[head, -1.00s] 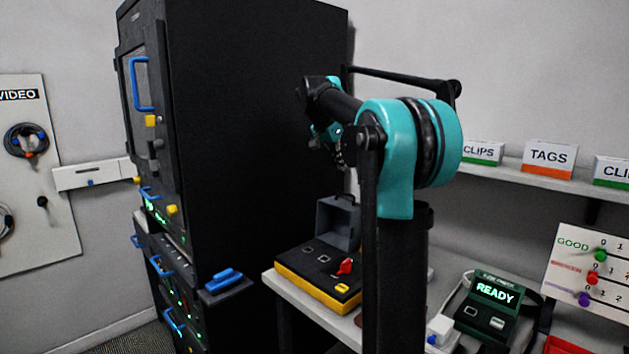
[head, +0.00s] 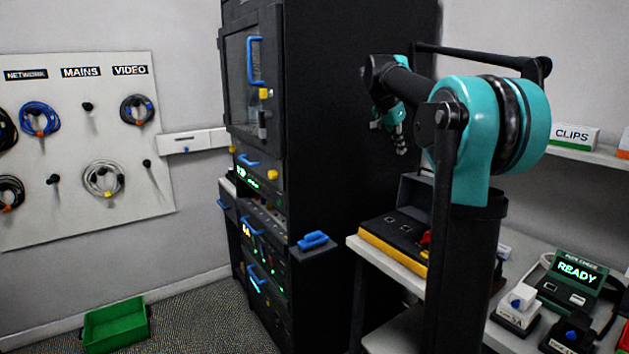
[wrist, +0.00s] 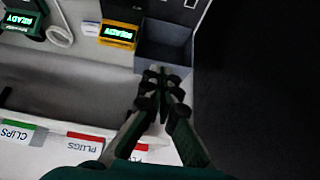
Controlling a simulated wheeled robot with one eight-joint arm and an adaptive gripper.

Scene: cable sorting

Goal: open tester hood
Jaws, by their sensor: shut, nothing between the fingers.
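A black tester with a yellow base (head: 392,246) and a red part on top stands on a white side table in the head view. A grey box-like part (head: 415,194) rises at its back; I cannot tell whether this is its hood. My gripper (head: 400,145) is above the tester's back, pointing down, apart from it and partly behind my arm. In the wrist view my gripper (wrist: 163,76) is shut and empty, with its tips in front of an open grey box (wrist: 166,45). A yellow unit (wrist: 117,34) with a lit READY screen is beside that box.
A tall black cabinet (head: 350,110) with blue handles stands left of the side table. A green READY unit (head: 572,275) is at the right. A shelf with a CLIPS box (head: 573,137) is on the wall. A green crate (head: 116,325) lies on the floor.

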